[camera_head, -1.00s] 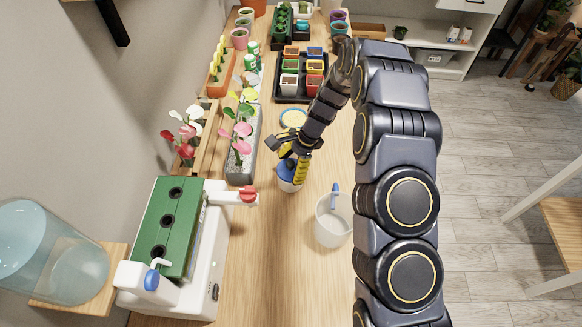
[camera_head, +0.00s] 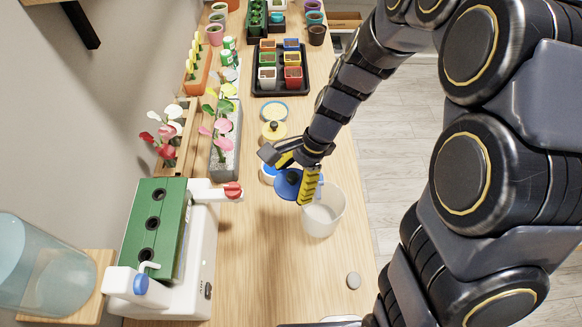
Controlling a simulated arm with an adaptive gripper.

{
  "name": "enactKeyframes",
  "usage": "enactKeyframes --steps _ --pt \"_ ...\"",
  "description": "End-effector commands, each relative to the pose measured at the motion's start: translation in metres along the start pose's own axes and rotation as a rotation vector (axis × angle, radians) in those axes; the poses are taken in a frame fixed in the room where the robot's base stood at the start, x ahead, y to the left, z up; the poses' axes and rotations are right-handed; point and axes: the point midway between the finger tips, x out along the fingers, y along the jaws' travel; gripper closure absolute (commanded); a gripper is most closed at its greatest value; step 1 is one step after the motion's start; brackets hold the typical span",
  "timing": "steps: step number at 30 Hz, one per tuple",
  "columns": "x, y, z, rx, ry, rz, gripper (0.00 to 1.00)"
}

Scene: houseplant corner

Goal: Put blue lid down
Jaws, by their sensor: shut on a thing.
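My gripper (camera_head: 297,182) is shut on the blue lid (camera_head: 288,184), which is tilted and held above the wooden bench. The gripper's yellow finger covers part of the lid. Behind it, a blue-rimmed container (camera_head: 267,172) shows only in part; the gripper and lid hide the rest. The lid appears just left of a white bucket (camera_head: 323,216); its exact height above the bench cannot be told.
A yellow-topped jar (camera_head: 273,131) and a round blue-rimmed dish (camera_head: 274,111) stand beyond the gripper. A green and white machine (camera_head: 165,235) and a grey planter (camera_head: 226,150) stand left. A grey disc (camera_head: 353,280) lies front right. The bench (camera_head: 265,270) in front is largely clear.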

Motion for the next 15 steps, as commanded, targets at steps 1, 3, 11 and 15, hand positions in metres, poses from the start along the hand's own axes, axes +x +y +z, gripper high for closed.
enactKeyframes --steps 1,3,11,15 --pt "-0.001 0.0 -0.003 0.002 0.0 -0.001 0.57" --pt "-0.001 -0.004 -0.01 0.002 -0.002 -0.001 0.57" --pt "0.001 -0.041 -0.076 0.007 -0.009 -0.005 0.57" --pt "0.003 -0.055 -0.115 0.004 -0.007 -0.005 0.57"
